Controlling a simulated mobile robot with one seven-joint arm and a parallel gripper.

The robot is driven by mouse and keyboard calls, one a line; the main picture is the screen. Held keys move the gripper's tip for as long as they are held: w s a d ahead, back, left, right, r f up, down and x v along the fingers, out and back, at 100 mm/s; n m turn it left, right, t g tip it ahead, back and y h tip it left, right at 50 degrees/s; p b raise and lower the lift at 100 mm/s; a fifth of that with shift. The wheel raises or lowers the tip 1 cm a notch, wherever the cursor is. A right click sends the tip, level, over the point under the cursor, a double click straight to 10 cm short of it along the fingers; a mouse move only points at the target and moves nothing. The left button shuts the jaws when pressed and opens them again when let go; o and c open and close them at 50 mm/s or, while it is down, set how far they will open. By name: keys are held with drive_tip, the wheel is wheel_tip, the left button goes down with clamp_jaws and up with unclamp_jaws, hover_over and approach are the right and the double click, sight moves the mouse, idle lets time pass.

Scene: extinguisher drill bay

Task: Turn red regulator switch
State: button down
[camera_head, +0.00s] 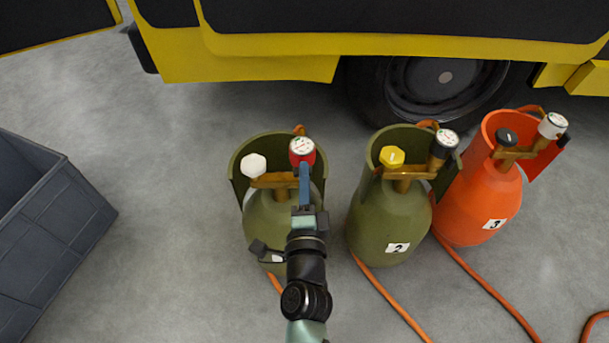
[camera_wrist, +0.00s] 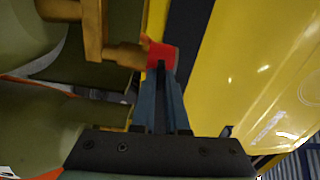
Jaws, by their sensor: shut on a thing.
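The red regulator switch (camera_head: 302,151) with a white dial face sits at the right end of the brass valve on the left green cylinder (camera_head: 268,222). In the wrist view the red switch (camera_wrist: 161,53) shows at the end of the brass fitting (camera_wrist: 122,54). My gripper (camera_head: 304,172) reaches it from the front, and its blue fingers (camera_wrist: 160,68) are closed together on the red switch. The fingers hide part of its side. A white knob (camera_head: 253,166) is on the left end of the same valve.
A green cylinder labelled 2 (camera_head: 390,222) with a yellow knob and an orange cylinder labelled 3 (camera_head: 478,205) stand to the right. Orange hoses (camera_head: 390,298) run along the floor. A grey crate (camera_head: 55,225) is at left. A yellow vehicle (camera_head: 250,66) stands behind.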

drive_tip(key=shift+m, duration=0.6)
drive_tip(key=c, duration=0.9)
unclamp_jaws()
drive_tip(key=s, duration=1.3)
